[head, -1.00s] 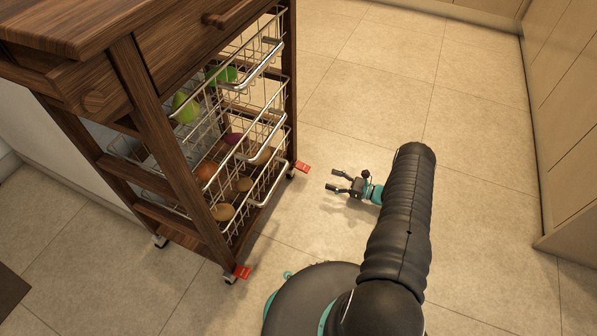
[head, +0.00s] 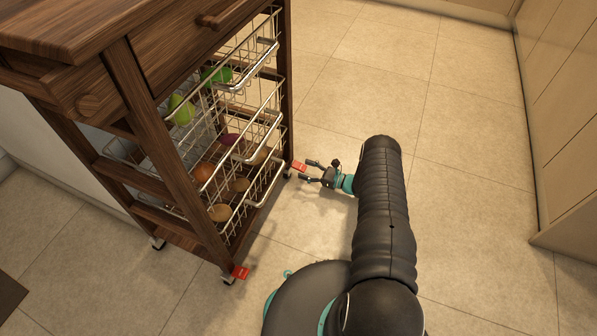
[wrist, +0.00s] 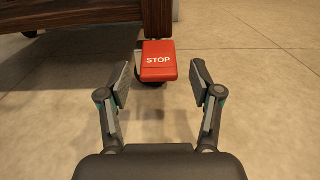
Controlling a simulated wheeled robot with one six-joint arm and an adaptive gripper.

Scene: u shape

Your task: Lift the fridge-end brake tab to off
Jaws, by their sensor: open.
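A wooden cart (head: 182,176) on casters stands at the left in the head view. A red brake tab (head: 299,166) sticks out from its far caster, and a second red tab (head: 241,272) from its near caster. Which tab is at the fridge end cannot be told, as no fridge shows. My gripper (head: 307,170) is open and empty, low by the far tab. In the wrist view the tab marked STOP (wrist: 158,62) lies just ahead of and between the open fingers (wrist: 158,84), with no finger touching it. Its dark caster is mostly hidden behind it.
Wire baskets (head: 245,130) with fruit and vegetables fill the cart's open side. Pale tiled floor (head: 450,200) lies free to the right, up to a row of cabinets (head: 565,110).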

